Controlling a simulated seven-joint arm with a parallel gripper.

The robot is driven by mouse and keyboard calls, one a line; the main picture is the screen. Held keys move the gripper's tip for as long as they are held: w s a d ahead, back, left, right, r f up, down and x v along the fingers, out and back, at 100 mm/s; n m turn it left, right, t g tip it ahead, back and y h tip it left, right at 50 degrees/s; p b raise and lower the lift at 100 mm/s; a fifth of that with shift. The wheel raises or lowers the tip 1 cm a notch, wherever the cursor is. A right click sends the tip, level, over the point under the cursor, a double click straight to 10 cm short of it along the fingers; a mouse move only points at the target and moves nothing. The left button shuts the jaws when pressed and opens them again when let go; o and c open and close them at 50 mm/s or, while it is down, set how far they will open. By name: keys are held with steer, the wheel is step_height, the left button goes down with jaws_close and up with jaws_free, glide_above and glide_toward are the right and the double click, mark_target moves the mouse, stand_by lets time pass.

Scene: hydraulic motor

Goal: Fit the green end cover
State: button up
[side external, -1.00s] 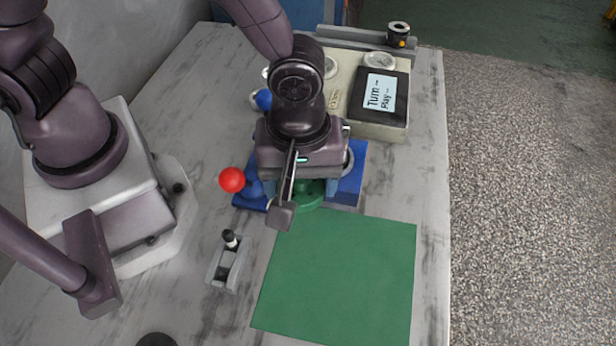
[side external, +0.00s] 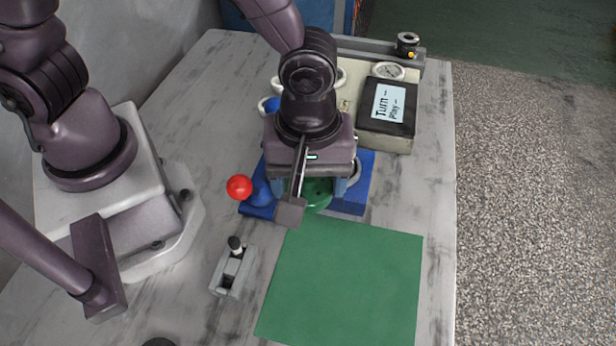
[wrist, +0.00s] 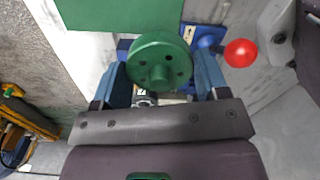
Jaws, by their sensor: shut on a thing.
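The green end cover (wrist: 160,62) is a round disc with several holes and a central boss, clear in the wrist view. My gripper (wrist: 161,80) is shut on it, with one blue finger at each side. In the side view the cover (side external: 318,194) shows only partly under my gripper (side external: 317,188). It is over or at the blue fixture (side external: 357,185), beyond the green mat. The motor body is mostly hidden by the cover and my wrist, so I cannot tell whether the cover touches it.
A red ball knob (side external: 239,187) on a blue mount stands close left of my gripper. A small grey holder (side external: 231,273) stands left of the bare green mat (side external: 345,285). A cream unit with a dark display (side external: 388,105) stands behind, with a gauge (side external: 390,71) near it.

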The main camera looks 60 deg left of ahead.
steer(key=w+a+r+n, duration=0.1)
steer(key=w+a, duration=0.1)
steer(key=w, duration=0.1)
steer(key=w+a+n, duration=0.2)
steer(key=w+a, duration=0.1)
steer(key=w, duration=0.1)
steer(key=w+a+r+n, duration=0.1)
steer(key=w+a+n, duration=0.1)
steer(key=w+a, duration=0.1)
steer(key=shift+w+a+r, duration=0.2)
steer(key=shift+w+r, duration=0.15)
steer(key=shift+w, duration=0.15)
steer(key=shift+w+d+r+n, duration=0.1)
steer(key=shift+n, duration=0.2)
steer(key=shift+f, duration=1.7)
steer(key=shift+f, duration=1.05)
stand_by(0.5)
steer(key=o, duration=1.2)
steer(key=shift+o, duration=0.2)
steer(key=shift+r, duration=0.15)
